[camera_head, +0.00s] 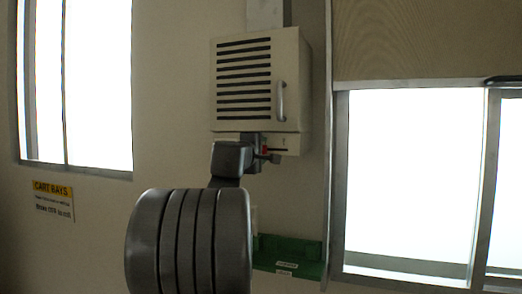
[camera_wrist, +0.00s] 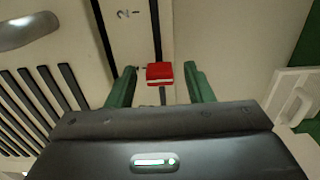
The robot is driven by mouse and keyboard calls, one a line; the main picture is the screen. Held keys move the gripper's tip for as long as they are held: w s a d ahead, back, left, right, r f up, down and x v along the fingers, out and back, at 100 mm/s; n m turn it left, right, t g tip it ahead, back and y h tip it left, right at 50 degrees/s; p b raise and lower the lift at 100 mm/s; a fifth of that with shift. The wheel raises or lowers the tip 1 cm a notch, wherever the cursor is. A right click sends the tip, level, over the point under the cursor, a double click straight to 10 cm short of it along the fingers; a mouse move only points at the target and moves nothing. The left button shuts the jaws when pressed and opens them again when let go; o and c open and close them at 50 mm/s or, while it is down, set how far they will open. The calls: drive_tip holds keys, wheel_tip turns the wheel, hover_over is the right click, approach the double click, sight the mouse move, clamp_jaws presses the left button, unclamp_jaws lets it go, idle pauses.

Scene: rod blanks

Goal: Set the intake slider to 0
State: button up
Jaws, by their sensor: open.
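The intake slider's red knob (camera_wrist: 159,73) sits in a dark slot (camera_wrist: 166,30) on a pale cabinet face in the wrist view. A numeral 2 (camera_wrist: 124,14) is printed to the left of the slot, farther up in the picture; no 0 can be read. My gripper (camera_wrist: 160,70) is open, with one green finger on each side of the knob and a gap on both sides. In the head view the knob (camera_head: 265,150) is a small red spot low on the wall cabinet (camera_head: 290,65), partly behind my gripper (camera_head: 268,157).
The cabinet has dark louvres (camera_head: 243,80) and a grey door handle (camera_head: 281,101), which also shows in the wrist view (camera_wrist: 28,30). A green tray (camera_head: 300,250) is below. A white fitting (camera_wrist: 295,95) is at the right of the wrist view. Windows flank the cabinet.

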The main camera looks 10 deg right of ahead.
clamp_jaws()
drive_tip(key=w+a, duration=0.3)
drive_tip(key=a, duration=0.2)
drive_tip(key=shift+w+b, duration=0.25)
drive_tip(key=shift+b, duration=0.2)
drive_tip(key=shift+a, duration=0.1)
drive_tip(key=shift+c, duration=1.4)
unclamp_jaws()
drive_tip(key=shift+o, duration=1.4)
drive_tip(key=shift+w+a, duration=0.1)
drive_tip(key=shift+a, duration=0.1)
drive_tip(key=shift+d, duration=0.1)
